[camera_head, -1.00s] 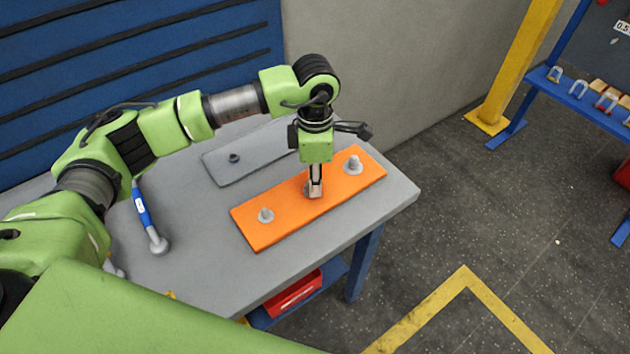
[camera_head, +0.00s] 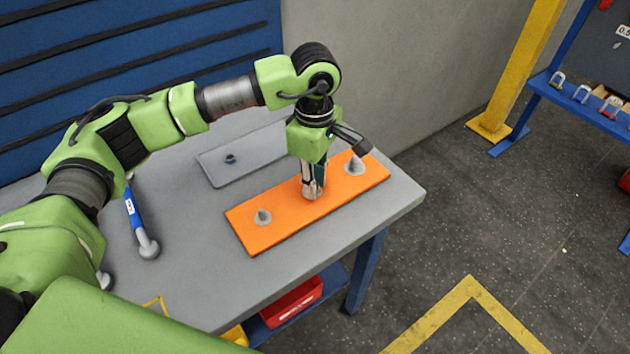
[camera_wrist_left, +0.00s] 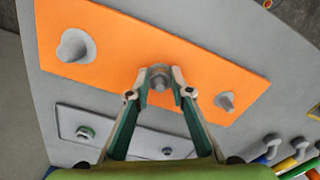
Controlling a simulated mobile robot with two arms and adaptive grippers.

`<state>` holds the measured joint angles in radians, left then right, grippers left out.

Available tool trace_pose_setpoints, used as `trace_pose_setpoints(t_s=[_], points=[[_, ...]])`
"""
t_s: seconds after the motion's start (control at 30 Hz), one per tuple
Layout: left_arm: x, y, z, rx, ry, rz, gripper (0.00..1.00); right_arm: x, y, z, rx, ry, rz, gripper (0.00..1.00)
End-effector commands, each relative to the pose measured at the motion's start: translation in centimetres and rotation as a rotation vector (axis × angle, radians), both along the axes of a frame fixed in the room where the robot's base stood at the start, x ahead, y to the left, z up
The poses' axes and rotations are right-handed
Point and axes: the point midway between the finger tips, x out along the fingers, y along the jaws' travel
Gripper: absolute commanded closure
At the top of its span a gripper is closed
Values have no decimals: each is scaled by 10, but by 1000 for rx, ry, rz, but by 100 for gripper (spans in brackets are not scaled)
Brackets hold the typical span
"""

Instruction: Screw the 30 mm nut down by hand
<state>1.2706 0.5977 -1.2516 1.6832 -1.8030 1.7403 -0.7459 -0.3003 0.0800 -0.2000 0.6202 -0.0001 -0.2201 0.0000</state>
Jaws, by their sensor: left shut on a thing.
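An orange plate (camera_head: 285,215) lies on the grey bench, with a bolt standing near each end and a middle one between them. My left gripper (camera_head: 313,194) points down over the middle of the plate. In the left wrist view its fingers (camera_wrist_left: 160,88) are shut on the nut (camera_wrist_left: 159,73) at the middle bolt, one finger on each side. The end bolts stand free at the left (camera_head: 263,216) and right (camera_head: 354,165) of the plate. The fingers partly hide the nut and the bolt under it. My right gripper is not in view.
A blue-handled tool (camera_head: 134,215) lies on the bench at left. A red box (camera_head: 292,300) sits below.

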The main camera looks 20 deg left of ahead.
Motion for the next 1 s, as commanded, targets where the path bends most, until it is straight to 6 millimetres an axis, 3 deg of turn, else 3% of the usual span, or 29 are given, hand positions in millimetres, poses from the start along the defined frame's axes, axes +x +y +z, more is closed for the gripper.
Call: trace_pose_setpoints(t_s=[0.2, 0.33, 0.47, 0.8, 1.0], points=[[-1, 1, -6, 1, -3, -266, 100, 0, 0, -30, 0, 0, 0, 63], [-2, 2, -5, 0, -1, -423, 100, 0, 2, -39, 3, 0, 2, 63], [-3, 2, -2, 0, -1, -497, 100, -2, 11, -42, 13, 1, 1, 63], [-3, 2, -2, 1, 0, -527, 100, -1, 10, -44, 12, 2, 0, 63], [-4, 4, -6, 2, -1, -767, 100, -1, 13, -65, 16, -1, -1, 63]])
